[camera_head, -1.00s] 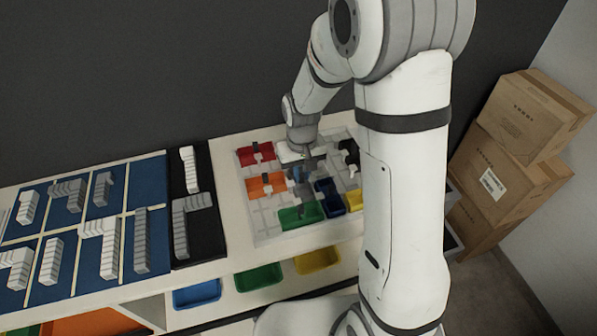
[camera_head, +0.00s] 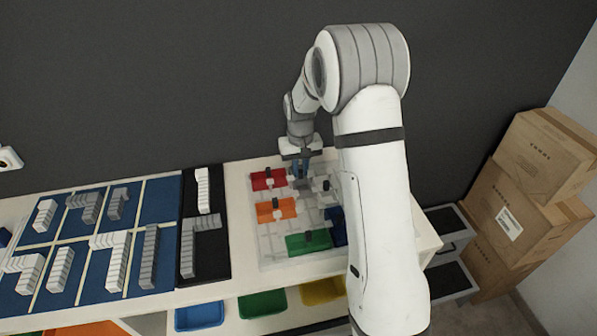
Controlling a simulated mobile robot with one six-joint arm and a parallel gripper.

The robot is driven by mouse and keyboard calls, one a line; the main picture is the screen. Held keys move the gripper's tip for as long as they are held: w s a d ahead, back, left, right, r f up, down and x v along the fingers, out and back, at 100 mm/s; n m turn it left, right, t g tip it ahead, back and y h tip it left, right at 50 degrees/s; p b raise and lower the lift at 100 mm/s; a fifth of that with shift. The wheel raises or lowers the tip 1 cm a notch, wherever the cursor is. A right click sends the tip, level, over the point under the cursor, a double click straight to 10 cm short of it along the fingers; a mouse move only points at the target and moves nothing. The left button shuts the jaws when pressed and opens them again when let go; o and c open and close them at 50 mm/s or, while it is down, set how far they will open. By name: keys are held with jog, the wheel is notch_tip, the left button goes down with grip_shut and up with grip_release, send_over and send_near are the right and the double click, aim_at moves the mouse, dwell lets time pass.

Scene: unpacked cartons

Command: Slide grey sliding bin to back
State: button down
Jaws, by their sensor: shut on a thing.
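The grey sliding bin (camera_head: 303,184) is a small dark patch on the pale sliding board (camera_head: 272,248), beside the red bin in the back part. My gripper (camera_head: 301,168) points down at the back of the board, its fingers shut on the grey bin. The gripper hides much of this bin, so its exact fit against the back edge cannot be told.
A red bin (camera_head: 267,180), an orange bin (camera_head: 274,210), a green bin (camera_head: 309,242) and a partly hidden blue bin (camera_head: 338,228) share the board. My arm covers the board's right side. Stacked cartons (camera_head: 530,190) stand at right.

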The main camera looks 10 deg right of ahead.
aim_at(300, 170)
jog(key=shift+w+a+r, duration=0.15)
jog(key=shift+w+r, duration=0.05)
jog(key=shift+w, duration=0.1)
jog(key=c, duration=1.8)
grip_release()
jog(key=shift+c, duration=0.2)
jog(key=o, duration=0.3)
jog(key=shift+w+f, duration=0.15)
jog(key=shift+o, duration=0.7)
jog(key=shift+s, duration=0.2)
notch_tip(300, 170, up, 8)
jog(key=shift+f+b, duration=0.2)
jog(key=shift+b, duration=0.5)
jog(key=shift+r, duration=0.15)
